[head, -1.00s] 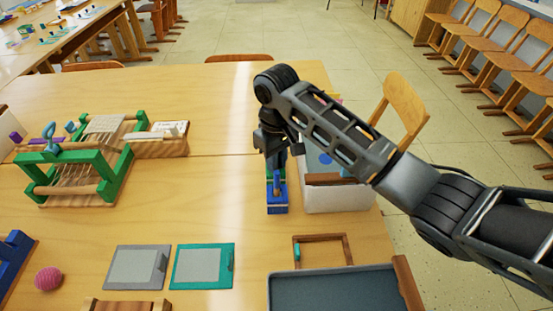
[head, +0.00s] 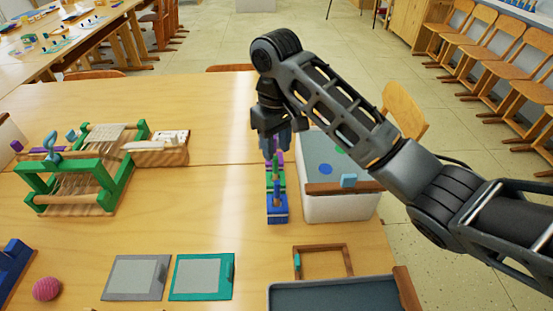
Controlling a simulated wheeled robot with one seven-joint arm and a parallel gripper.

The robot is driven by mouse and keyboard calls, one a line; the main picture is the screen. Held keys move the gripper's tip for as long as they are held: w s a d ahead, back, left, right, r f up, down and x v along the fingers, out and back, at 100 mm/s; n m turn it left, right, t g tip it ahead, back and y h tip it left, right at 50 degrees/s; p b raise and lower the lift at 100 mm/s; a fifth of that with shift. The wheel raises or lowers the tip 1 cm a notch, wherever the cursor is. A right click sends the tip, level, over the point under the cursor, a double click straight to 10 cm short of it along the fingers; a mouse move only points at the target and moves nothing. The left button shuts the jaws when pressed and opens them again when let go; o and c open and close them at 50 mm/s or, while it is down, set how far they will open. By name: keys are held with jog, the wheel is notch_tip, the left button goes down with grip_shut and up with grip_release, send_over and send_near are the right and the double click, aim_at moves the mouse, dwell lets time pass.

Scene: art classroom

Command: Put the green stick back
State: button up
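A row of small coloured blocks stands on the table beside the white bin: a blue block (head: 277,210) nearest, a green block (head: 275,184) behind it, and a purple one (head: 277,160) farthest. Short upright pieces rise from the blue and green blocks. My gripper (head: 272,148) points down over the far end of this row, close to the purple block. Its fingertips are small and dark here, so I cannot tell whether they are open or hold anything. I cannot make out a separate green stick; one may be hidden by the gripper or be among the upright pieces.
A white bin (head: 335,207) with a wooden edge stands right of the row. A green wooden loom (head: 70,185) is at left. Grey and teal framed panels (head: 203,277), a small wooden frame (head: 323,262) and a dark tray (head: 335,296) lie in front. The table middle is clear.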

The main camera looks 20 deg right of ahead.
jog(key=shift+r+p, duration=0.6)
jog(key=shift+r, duration=1.35)
